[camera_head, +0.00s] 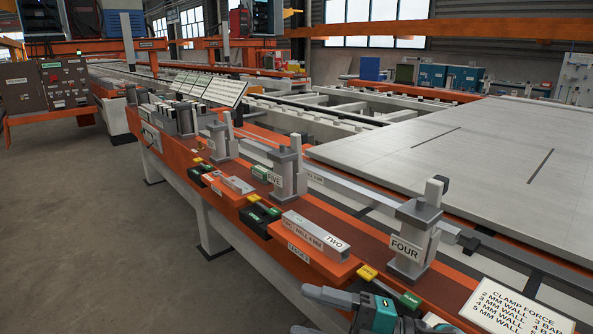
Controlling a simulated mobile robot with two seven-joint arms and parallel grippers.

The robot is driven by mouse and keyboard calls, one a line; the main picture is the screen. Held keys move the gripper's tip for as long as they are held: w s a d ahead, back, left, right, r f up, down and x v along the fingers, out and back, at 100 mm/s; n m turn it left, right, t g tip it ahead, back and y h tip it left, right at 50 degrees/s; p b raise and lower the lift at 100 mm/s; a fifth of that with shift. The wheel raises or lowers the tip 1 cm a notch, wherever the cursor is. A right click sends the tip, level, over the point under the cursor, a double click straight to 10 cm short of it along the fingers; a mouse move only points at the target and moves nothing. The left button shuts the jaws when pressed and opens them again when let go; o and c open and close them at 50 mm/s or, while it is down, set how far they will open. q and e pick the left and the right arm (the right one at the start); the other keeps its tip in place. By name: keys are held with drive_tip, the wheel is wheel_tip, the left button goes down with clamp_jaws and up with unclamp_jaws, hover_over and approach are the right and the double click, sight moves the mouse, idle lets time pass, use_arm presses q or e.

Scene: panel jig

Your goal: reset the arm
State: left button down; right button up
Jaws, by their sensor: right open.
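My right gripper (301,309) shows at the bottom edge of the view, with a teal and dark body and grey fingers. Its fingers point left and are apart, with nothing seen between them. It is in front of the orange bench rail (366,258), near the block marked TWO (316,235). The rest of my right arm is cut off by the lower edge. My left gripper is not in view.
Clamps marked FOUR (411,240) and FIVE (284,172) stand on the rail. A white clamp force sign (520,310) lies at the lower right. A large grey panel (500,165) lies behind. The floor (90,240) at left is clear.

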drive_tip(key=d+f+m+t+h+p, duration=0.1)
drive_tip(key=d+f+m+t+h, duration=0.95)
drive_tip(key=m, duration=0.85)
drive_tip(key=s+d+f+m+g+h, duration=0.4)
drive_tip(key=s+f+m+h, duration=0.2)
drive_tip(key=s+f, duration=0.5)
drive_tip(key=shift+s+d+f+m+h+p, duration=0.2)
drive_tip(key=shift+f+m+h+p, duration=0.2)
drive_tip(key=shift+f+m, duration=0.15)
